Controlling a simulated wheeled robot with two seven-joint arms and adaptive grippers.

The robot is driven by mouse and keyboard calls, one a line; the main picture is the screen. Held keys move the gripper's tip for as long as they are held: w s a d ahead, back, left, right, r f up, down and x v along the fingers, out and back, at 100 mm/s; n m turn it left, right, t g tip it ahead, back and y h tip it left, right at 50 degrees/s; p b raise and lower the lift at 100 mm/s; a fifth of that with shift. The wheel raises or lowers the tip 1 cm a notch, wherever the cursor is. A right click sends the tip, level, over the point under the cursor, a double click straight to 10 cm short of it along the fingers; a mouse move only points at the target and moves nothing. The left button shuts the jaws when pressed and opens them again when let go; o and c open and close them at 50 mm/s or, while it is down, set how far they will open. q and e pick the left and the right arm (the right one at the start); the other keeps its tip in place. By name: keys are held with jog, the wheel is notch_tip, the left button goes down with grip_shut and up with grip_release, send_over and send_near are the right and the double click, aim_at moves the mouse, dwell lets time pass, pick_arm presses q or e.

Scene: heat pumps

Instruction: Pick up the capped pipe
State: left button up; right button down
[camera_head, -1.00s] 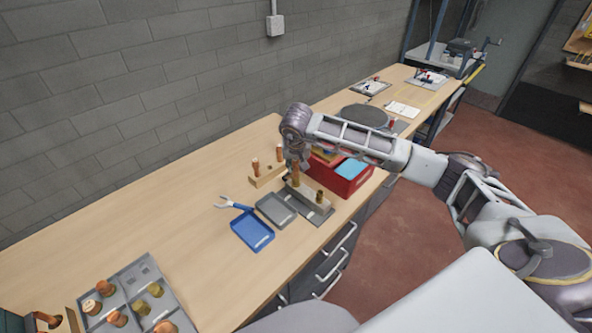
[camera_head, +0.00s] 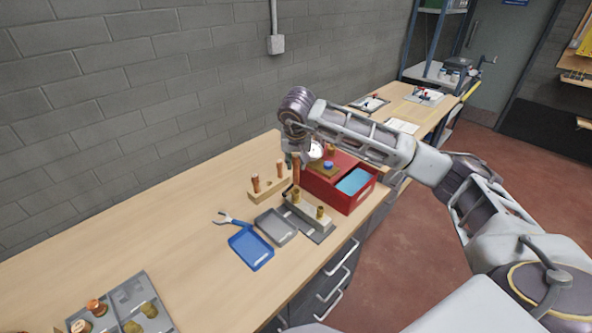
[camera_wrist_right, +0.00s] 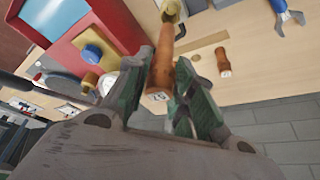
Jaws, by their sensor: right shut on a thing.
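The capped pipe (camera_head: 296,172), a copper tube, hangs upright from my right gripper (camera_head: 297,152) above the left brass fitting (camera_head: 296,194) of the holder block. In the right wrist view, my right gripper (camera_wrist_right: 172,92) has its green fingers shut around the pipe (camera_wrist_right: 162,70), whose marked end faces the camera. The pipe's far end lies close to the brass fitting (camera_wrist_right: 170,9) there; I cannot tell whether they touch. The holder block (camera_head: 308,212) stands on a grey plate with a second brass fitting (camera_head: 320,211) at right. My left gripper is out of view.
A red box (camera_head: 345,196) stands close at right. A wooden rack (camera_head: 268,190) with copper pieces is to the left.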

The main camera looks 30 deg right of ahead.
jog(key=shift+r, duration=1.15)
jog(key=shift+r, duration=0.2)
jog(key=shift+r+p, duration=1.4)
jog(key=shift+r, duration=0.9)
